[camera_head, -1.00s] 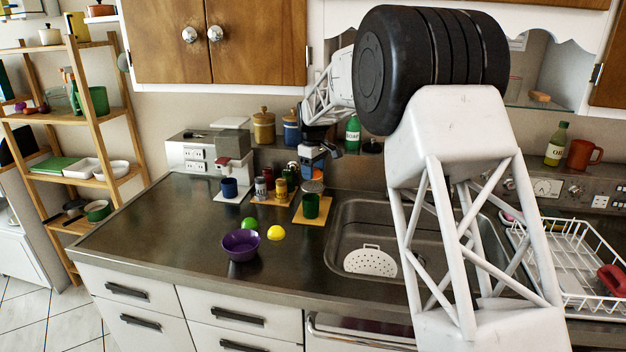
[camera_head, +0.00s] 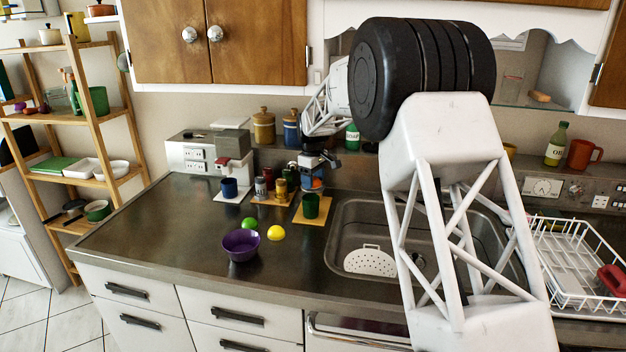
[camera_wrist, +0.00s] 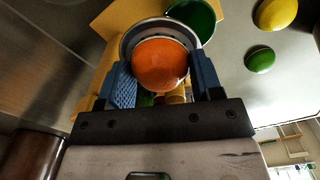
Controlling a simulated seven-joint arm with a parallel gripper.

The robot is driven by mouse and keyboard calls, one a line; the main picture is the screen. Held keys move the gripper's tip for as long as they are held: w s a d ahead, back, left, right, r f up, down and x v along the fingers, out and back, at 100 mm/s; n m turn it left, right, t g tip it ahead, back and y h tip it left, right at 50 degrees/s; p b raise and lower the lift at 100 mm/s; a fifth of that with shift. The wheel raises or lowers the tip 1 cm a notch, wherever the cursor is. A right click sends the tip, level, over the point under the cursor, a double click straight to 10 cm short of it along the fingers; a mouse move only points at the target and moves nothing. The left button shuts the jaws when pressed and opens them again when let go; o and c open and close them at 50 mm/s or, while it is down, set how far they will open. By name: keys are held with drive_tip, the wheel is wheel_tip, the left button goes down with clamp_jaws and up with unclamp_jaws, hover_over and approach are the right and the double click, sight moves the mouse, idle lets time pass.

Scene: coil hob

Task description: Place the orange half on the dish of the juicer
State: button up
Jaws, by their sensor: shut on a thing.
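My gripper (camera_head: 313,181), with blue fingers, is shut on the orange half (camera_head: 317,183). In the wrist view the orange half (camera_wrist: 158,66) sits between the fingers, rounded skin toward the camera. The juicer's round dish, with a grey rim (camera_wrist: 133,35), shows around and beyond the fruit, so the fruit is over or in the dish. I cannot tell whether they touch. In the head view the gripper and fruit hide most of the dish.
Several jars (camera_head: 280,188) and a blue mug (camera_head: 229,187) stand to the left. A lime (camera_head: 250,223), a lemon (camera_head: 276,232) and a purple bowl (camera_head: 241,245) lie nearer. The sink (camera_head: 345,215) is to the right.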

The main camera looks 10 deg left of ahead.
idle(0.3)
drive_tip(key=o, duration=0.9)
drive_tip(key=shift+f, duration=0.1)
drive_tip(key=shift+r, duration=3.9)
